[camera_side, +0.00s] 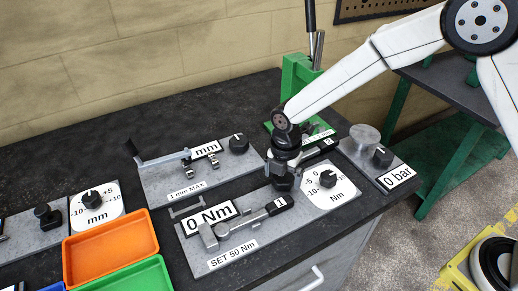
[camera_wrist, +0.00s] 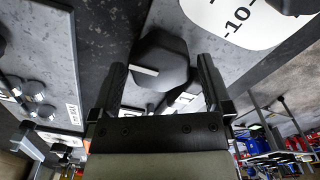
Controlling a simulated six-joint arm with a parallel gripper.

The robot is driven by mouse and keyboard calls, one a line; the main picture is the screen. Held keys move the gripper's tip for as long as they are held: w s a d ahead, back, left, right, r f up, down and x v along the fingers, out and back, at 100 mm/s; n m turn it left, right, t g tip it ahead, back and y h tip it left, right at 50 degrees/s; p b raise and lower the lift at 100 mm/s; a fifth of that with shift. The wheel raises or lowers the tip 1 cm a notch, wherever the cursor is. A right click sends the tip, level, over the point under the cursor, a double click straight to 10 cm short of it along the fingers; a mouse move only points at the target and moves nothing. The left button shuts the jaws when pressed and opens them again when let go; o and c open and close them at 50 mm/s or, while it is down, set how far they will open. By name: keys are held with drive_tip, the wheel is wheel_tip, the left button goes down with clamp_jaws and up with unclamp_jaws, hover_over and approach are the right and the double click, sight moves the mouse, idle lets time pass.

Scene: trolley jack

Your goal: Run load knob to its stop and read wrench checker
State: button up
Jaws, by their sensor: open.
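The wrench checker is a grey plate (camera_side: 255,235) on the dark bench, labelled "SET 50 Nm". Its white display (camera_side: 209,217) reads "0 Nm". A wrench-like bar (camera_side: 250,218) with a dark block marked "1" lies across it. The black load knob (camera_side: 282,183) sits at the plate's back edge, partly hidden under my gripper (camera_side: 284,168). In the wrist view the knob (camera_wrist: 160,58), with a white mark on its side, lies between the fingers of my open gripper (camera_wrist: 161,72). I cannot tell whether either finger touches it.
A white Nm dial (camera_side: 328,188) with its own black knob stands close right of my gripper. A "0 bar" plate (camera_side: 378,165) is further right. A "mm" plate (camera_side: 200,172) lies behind left, the green jack (camera_side: 297,80) behind. Orange tray (camera_side: 110,247) is front left.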

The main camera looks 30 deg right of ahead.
drive_tip(key=c, duration=1.1)
